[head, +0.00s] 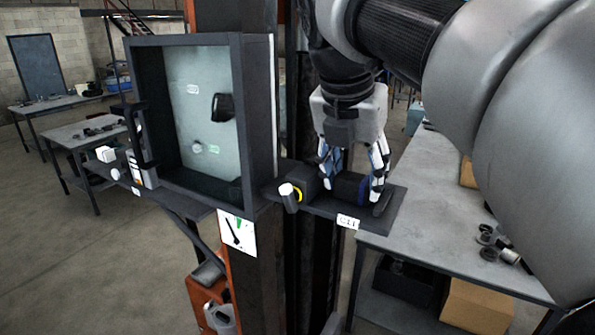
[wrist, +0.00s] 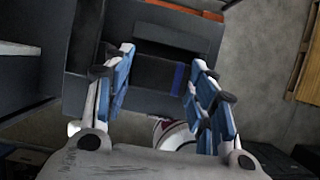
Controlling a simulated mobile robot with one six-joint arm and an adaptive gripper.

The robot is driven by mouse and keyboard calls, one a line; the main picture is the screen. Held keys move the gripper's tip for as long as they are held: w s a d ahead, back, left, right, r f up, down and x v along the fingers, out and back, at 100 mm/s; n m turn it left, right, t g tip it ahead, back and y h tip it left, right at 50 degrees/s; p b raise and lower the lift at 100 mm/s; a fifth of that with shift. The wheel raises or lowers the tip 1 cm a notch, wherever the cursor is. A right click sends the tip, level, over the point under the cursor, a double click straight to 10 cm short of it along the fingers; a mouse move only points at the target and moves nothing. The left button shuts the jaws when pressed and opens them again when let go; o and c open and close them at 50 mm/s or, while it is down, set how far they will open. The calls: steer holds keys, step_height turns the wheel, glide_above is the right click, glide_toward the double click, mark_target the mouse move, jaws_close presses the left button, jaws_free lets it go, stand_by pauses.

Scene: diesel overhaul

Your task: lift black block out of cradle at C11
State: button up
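The black block (head: 346,189) lies on the dark shelf-like cradle (head: 325,208) marked C11, partly covered by my gripper's fingers. It has a dark blue band, which also shows near its right end in the wrist view, where the block (wrist: 152,76) lies between the fingers. My gripper (head: 351,188) points down over it with its two blue-padded fingers spread, one toward each end. In the wrist view my gripper (wrist: 162,60) is open, with a gap at the right finger. Contact at the left finger is unclear.
A dark part with a yellow ring and a pale-ended peg (head: 289,196) stand at the cradle's left. An open panel box (head: 258,110) rises left of the cradle. A grey workbench (head: 430,230) with several small parts stands to the right.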

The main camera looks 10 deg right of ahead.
steer(key=c, duration=0.5)
steer(key=shift+r, duration=0.1)
